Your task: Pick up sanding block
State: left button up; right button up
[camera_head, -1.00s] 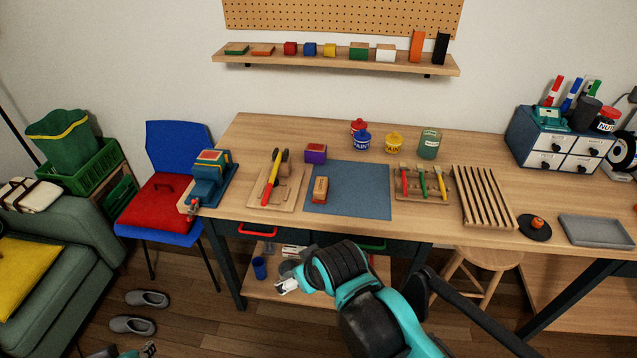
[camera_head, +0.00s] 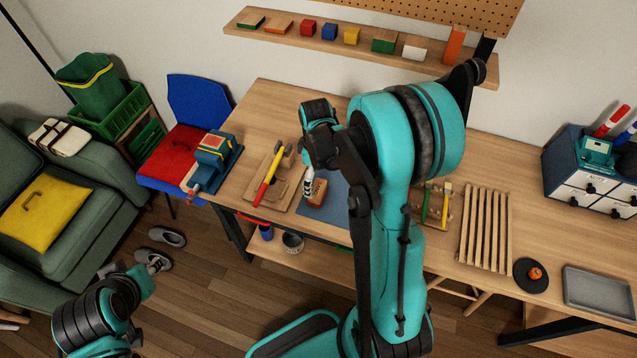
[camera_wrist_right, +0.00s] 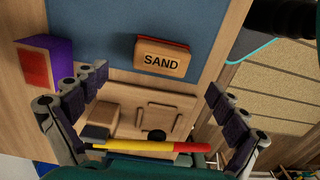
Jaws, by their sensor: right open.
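The sanding block (camera_head: 318,192) is a small wooden brown block lying on the blue mat (camera_head: 327,211) near its left edge. In the right wrist view the block (camera_wrist_right: 162,60) shows its "SAND" label and a red edge, upper centre, ahead of the fingers. My right gripper (camera_head: 309,184) is over the table at the block, and partly hides it in the head view. Its fingers (camera_wrist_right: 158,88) are spread wide with nothing between them. My left gripper (camera_head: 155,262) is low at the left, over the floor, far from the table; its opening is too small to tell.
A wooden rack with a red-and-yellow-handled hammer (camera_head: 269,176) lies left of the block. It also shows in the right wrist view (camera_wrist_right: 150,147). A purple and red box (camera_wrist_right: 40,62) stands nearby. A blue vise (camera_head: 214,155) is at the table's left end. My right arm hides the table's middle.

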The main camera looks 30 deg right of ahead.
aim_at(318, 189)
jog(key=f+b, duration=0.1)
jog(key=f, duration=0.2)
jog(key=f+b, duration=0.1)
jog(key=f, duration=0.3)
jog(key=shift+s+d, duration=0.1)
jog(key=shift+s, duration=0.1)
jog(key=shift+r, duration=0.1)
jog(key=c, duration=1.4)
